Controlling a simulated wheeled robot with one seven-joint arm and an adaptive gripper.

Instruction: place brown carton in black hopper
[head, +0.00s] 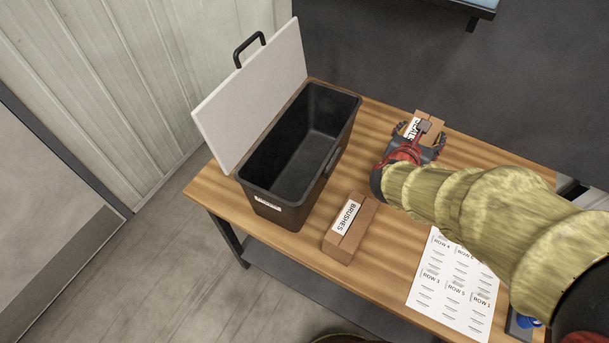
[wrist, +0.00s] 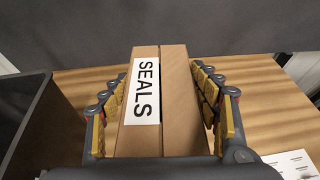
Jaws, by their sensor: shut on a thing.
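My gripper (head: 420,137) is at the far side of the table, right of the hopper. It is shut on a brown carton (wrist: 175,105) labelled SEALS, with a finger on each side of it in the wrist view. The head view shows only part of this carton (head: 431,117) past my gripper. I cannot tell whether it touches the table. The black hopper (head: 337,157) stands open and empty on the table, its white lid (head: 250,97) raised at the left. A second brown carton (head: 349,229), labelled BRUSHES, sits on the table right of the hopper's near end.
The wooden table (head: 385,265) has bare room between the hopper and my arm. A printed sheet (head: 455,283) with row labels lies at the near right. A blue item (head: 526,322) is at the right near edge. A panelled wall (head: 110,90) is at the left.

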